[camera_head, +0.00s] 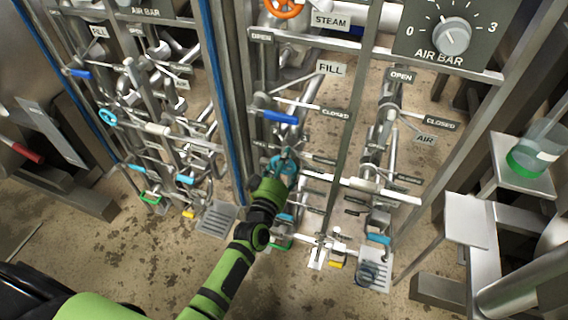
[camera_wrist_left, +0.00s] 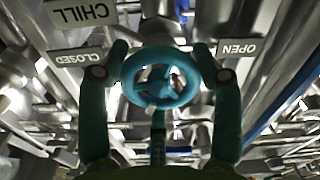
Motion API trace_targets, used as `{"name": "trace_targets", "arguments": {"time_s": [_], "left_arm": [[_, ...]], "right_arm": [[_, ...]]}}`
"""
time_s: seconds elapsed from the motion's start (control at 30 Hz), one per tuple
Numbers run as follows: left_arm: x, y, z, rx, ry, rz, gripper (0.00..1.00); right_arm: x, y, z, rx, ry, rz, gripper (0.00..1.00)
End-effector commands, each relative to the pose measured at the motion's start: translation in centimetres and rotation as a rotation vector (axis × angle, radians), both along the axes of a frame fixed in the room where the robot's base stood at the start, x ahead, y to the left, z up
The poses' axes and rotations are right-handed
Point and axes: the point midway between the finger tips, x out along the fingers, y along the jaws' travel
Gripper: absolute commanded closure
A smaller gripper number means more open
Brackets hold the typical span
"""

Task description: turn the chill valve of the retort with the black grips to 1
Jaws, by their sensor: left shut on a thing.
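A teal handwheel (camera_wrist_left: 165,92) fills the middle of the left wrist view, its spoked face towards the camera. Its label CHILL (camera_wrist_left: 84,12) shows upside down, with a CLOSED plate (camera_wrist_left: 77,58) at left and an OPEN plate (camera_wrist_left: 238,47) at right. My left gripper (camera_head: 284,160) is at this wheel in the head view, hiding much of it. In the left wrist view, one finger is on each side of the rim, and the gripper is shut on the wheel. The wheel's setting cannot be read. My right gripper is not in view. No black grips can be made out.
Pipes and levers crowd around the wheel, including a blue-handled FILL lever (camera_head: 275,117) above. An orange handwheel (camera_head: 283,6) is at the top. An AIR BAR dial (camera_head: 452,36) is at upper right. A similar panel with another teal wheel (camera_head: 108,117) stands left. Floor in front is clear.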

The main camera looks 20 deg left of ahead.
Motion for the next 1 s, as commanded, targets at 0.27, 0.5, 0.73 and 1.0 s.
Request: {"name": "trace_targets", "arguments": {"time_s": [0.27, 0.5, 0.73, 1.0], "left_arm": [[-0.05, -0.08, -0.17, 0.158, 0.002, -0.004, 0.67], [-0.05, -0.1, -0.26, 0.156, 0.002, -0.004, 0.27], [-0.04, -0.08, -0.17, 0.155, -0.001, -0.002, 0.1], [-0.62, -0.03, -0.16, 0.155, -0.002, -0.002, 0.1]], "right_arm": [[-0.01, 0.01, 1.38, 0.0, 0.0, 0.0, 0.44], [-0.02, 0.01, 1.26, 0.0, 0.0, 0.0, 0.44], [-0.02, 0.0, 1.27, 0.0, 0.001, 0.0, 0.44], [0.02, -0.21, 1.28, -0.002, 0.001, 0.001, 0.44]]}}
